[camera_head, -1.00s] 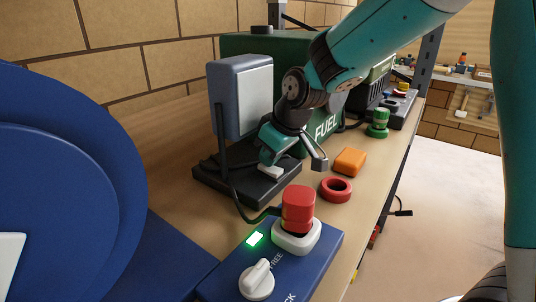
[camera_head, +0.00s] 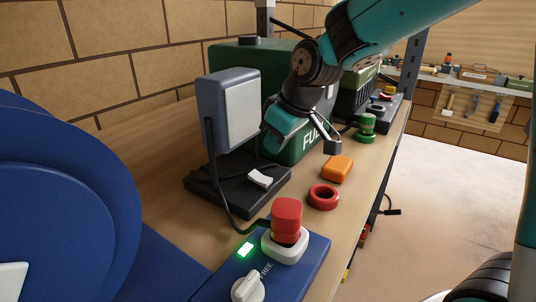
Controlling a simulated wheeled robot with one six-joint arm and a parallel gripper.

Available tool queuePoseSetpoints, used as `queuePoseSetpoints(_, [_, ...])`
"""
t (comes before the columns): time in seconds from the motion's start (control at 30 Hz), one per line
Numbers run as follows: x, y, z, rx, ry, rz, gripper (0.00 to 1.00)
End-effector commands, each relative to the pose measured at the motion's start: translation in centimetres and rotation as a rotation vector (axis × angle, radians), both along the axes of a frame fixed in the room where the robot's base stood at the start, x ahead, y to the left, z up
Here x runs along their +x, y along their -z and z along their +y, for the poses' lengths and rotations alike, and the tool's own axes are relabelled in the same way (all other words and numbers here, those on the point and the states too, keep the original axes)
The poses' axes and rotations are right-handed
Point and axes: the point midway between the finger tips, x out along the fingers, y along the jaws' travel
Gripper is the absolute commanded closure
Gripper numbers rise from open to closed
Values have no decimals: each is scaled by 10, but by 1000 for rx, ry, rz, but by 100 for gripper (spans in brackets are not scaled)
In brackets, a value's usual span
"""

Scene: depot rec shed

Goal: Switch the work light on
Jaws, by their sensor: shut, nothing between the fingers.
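The work light (camera_head: 228,108) is a blue-grey box with a pale front panel, standing on a black base (camera_head: 205,190) on the bench. Its panel looks plain pale grey, without a clear glow. A white rocker switch (camera_head: 261,178) sits on the base and is in plain view; it looks tilted, but I cannot tell which side is pressed. My gripper (camera_head: 270,141) is shut and empty, above and slightly behind the switch, clear of it, next to the lamp panel.
A red plug (camera_head: 287,215) stands in a white socket on a blue box with a lit green indicator (camera_head: 246,250) and a white knob (camera_head: 248,287). A red ring (camera_head: 323,197), an orange block (camera_head: 338,168) and a green fuel can (camera_head: 225,58) are nearby. A blue reel (camera_head: 60,200) fills the left.

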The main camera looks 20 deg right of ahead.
Motion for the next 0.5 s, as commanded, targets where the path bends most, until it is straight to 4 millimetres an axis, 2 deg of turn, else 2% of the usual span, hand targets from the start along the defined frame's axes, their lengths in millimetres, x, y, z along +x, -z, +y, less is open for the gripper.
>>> queuePoseSetpoints(0.1, [-8,-24,-7,0,3,-7,100])
queuePoseSetpoints(0.2, [-15,-39,-11,0,2,-5,100])
queuePoseSetpoints(0.33, [-19,-52,-14,0,1,-3,100])
queuePoseSetpoints(0.5, [-22,-57,-16,0,0,-1,100])
